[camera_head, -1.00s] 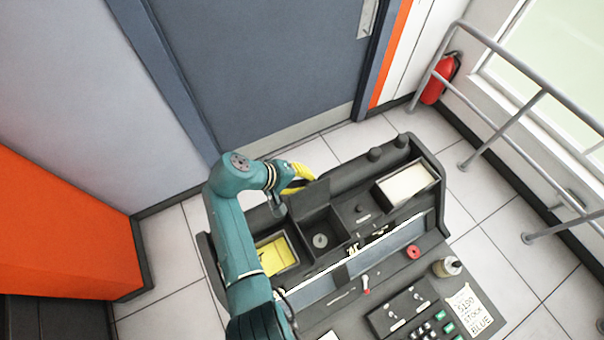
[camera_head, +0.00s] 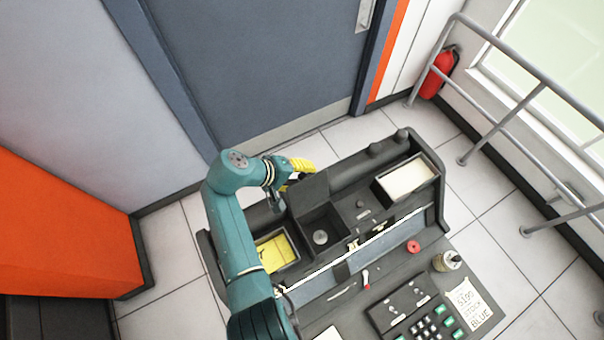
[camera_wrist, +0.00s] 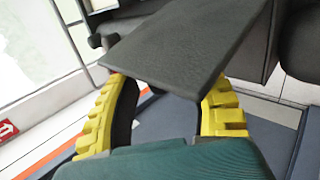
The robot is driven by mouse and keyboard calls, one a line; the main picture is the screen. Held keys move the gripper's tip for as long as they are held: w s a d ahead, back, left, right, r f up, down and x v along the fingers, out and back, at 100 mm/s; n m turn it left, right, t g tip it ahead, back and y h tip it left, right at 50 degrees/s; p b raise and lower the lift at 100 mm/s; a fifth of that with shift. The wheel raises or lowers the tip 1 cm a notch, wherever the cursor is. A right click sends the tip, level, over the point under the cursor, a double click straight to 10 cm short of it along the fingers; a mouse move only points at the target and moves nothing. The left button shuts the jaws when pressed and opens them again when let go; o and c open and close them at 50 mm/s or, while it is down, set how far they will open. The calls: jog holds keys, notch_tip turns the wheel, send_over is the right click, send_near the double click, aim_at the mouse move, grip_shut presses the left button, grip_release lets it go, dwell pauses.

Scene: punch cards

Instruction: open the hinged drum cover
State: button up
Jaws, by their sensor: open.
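The hinged drum cover (camera_head: 309,194) is a flat dark plate. It stands raised at the back of a square well in the dark machine, and the well is open with a round grey hub (camera_head: 320,237) inside. My gripper (camera_head: 303,170) has yellow fingers and is behind the raised cover, at its upper left. In the wrist view the cover (camera_wrist: 190,45) fills the upper middle, in front of my open fingers (camera_wrist: 165,95). Whether a finger touches the cover I cannot tell. The hinge is not clearly visible.
A tray with yellow cards (camera_head: 275,252) lies left of the well, and a tray with pale cards (camera_head: 405,180) lies at the right. Floor behind the machine is clear.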

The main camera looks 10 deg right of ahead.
jog(key=v, duration=1.2)
jog(key=shift+m+g, duration=0.5)
jog(key=d+p, duration=0.1)
jog(key=d+r+p, duration=0.1)
jog(key=d, duration=0.1)
jog(key=s+d+r+p, duration=0.1)
jog(key=d, duration=0.1)
jog(key=shift+d+r+p, duration=0.1)
jog(key=shift+d+p, duration=0.05)
jog(key=shift+p, duration=0.25)
jog(key=w+d+r+m+t+y+p, duration=0.1)
jog(key=d+r+m+t+y+p, duration=0.2)
jog(key=r, duration=0.6)
jog(key=w+d+r+t+y+p, duration=0.1)
jog(key=d+r+t+p, duration=0.35)
jog(key=r, duration=0.35)
jog(key=s+a+r+t+y, duration=0.1)
jog(key=s+r+t, duration=0.2)
jog(key=r, duration=0.6)
jog(key=s+a+r+t+y, duration=0.2)
jog(key=s+r+t, duration=0.2)
jog(key=r, duration=0.6)
jog(key=s+a+r+t+y, duration=0.1)
jog(key=s+r+t, duration=0.3)
jog(key=r, duration=0.6)
jog(key=a+t, duration=0.1)
jog(key=t, duration=0.1)
jog(key=shift+a+r+t, duration=0.15)
jog(key=shift+a+t, duration=0.1)
jog(key=shift+t, duration=0.1)
